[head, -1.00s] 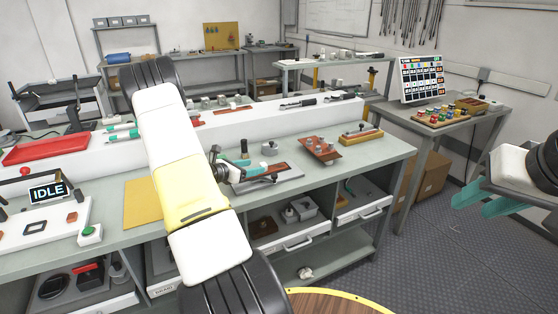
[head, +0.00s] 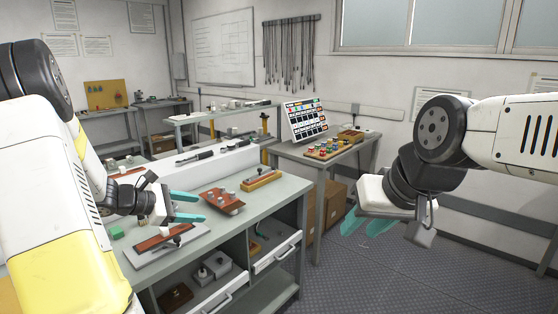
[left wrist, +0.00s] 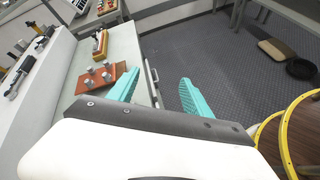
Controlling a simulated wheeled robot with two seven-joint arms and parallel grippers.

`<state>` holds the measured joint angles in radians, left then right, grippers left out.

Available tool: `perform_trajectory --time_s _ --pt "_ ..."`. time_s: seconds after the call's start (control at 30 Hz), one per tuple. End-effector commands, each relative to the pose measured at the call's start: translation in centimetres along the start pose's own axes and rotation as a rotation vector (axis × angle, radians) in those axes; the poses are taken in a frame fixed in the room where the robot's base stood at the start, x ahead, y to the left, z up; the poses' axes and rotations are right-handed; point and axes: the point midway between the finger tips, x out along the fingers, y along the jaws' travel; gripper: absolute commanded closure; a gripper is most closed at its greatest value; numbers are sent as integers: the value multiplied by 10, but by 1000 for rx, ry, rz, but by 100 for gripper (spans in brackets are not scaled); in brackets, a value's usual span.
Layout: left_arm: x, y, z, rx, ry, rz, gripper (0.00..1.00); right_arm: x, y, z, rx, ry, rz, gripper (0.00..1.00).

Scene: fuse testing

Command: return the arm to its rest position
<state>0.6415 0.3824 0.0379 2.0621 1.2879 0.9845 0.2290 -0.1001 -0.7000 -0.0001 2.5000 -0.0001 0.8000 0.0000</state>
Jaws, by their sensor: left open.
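My left gripper (head: 189,206) is open and empty. It is above the front part of the workbench (head: 262,212), left of a reddish-brown board with metal knobs (head: 222,202). Its two teal fingers stand apart in the left wrist view (left wrist: 160,92), with only the bench edge and floor between and beyond them. My left arm fills the left side of the head view and hides part of the bench. My right gripper (head: 367,225) hangs over the open floor at the right, its teal fingers apart and nothing between them.
A long orange block (head: 262,180) lies behind the board. A side table (head: 345,148) with a tilted display (head: 304,121) and colored parts stands at the back. A yellow-rimmed round wooden top (left wrist: 305,135) is at the wrist view's lower right.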

Motion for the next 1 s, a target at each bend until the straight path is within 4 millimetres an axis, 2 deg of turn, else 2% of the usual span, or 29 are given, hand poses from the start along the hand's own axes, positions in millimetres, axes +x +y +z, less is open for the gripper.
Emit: perform_trajectory --time_s 0.03,0.1,0.2,0.3,0.4,0.5,0.7,0.83,1.0 --pt "-1 -16 36 133 13 -70 42 0 0 0 0 0 0 64" --pt "-4 -42 72 307 34 -164 42 0 0 0 0 0 0 64" --pt "-16 -80 113 561 67 -285 42 0 0 0 0 0 0 64" --pt "-33 -115 144 819 103 -388 42 0 0 0 0 0 0 64" --pt "-54 -147 164 1078 144 -474 42 0 0 0 0 0 0 64" --pt "-78 -172 177 1338 191 -541 42 0 0 0 0 0 0 64" --pt "-117 -199 186 1759 290 -609 42 0 0 0 0 0 0 64" --pt "-131 -204 187 1906 334 -623 42 0 0 0 0 0 0 64" --pt "-136 -205 186 1965 355 -629 42 0 0 0 0 0 0 64"
